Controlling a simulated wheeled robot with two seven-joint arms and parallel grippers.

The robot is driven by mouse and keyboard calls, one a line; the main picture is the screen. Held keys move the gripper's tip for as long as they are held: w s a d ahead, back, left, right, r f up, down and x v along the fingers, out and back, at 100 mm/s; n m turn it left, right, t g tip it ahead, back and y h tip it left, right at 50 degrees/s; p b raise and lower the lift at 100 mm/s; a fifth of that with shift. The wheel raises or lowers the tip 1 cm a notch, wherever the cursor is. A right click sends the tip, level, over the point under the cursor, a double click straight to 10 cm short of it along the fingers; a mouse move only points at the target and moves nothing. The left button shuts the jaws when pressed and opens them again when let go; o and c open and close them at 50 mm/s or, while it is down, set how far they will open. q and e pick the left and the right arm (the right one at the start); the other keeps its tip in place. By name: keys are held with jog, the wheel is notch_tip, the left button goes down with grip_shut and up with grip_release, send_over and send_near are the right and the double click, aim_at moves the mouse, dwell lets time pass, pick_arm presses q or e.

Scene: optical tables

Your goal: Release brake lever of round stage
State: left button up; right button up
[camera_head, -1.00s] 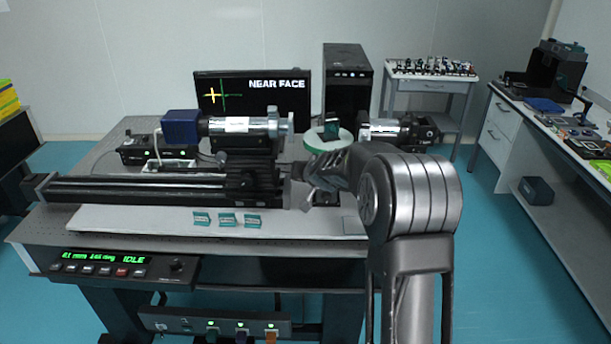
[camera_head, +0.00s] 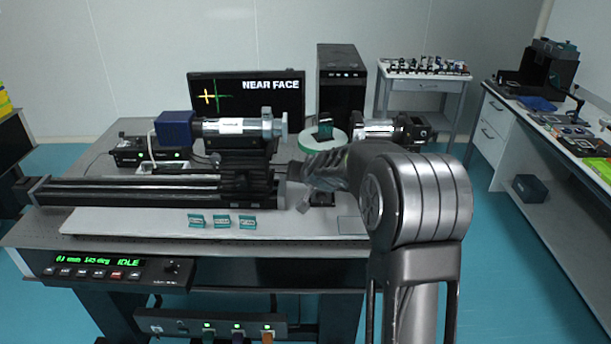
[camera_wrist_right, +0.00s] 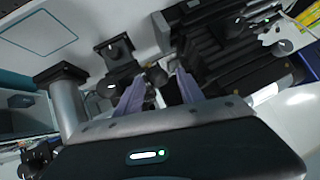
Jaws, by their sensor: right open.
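The round stage (camera_head: 312,147) shows as a pale disc with a green rim, with a dark upright plate (camera_head: 325,128) standing on it. My right gripper (camera_head: 294,184) is in front of and below the disc, near the right end of the long rail. In the right wrist view its two fingers (camera_wrist_right: 160,92) are apart, with a dark rounded part (camera_wrist_right: 157,75) showing between their tips. I cannot tell whether they touch it, or whether it is the brake lever. No lever stands out clearly in the head view. My left gripper is not in view.
A long black rail (camera_head: 130,191) carries a silver tube with a blue box (camera_head: 174,131). Another cylinder (camera_head: 374,130) stands right of the disc. Several small teal holders (camera_head: 221,221) sit on the front plate.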

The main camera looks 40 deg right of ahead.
jog(key=v, duration=0.5)
jog(key=shift+s, duration=0.1)
dwell(0.7)
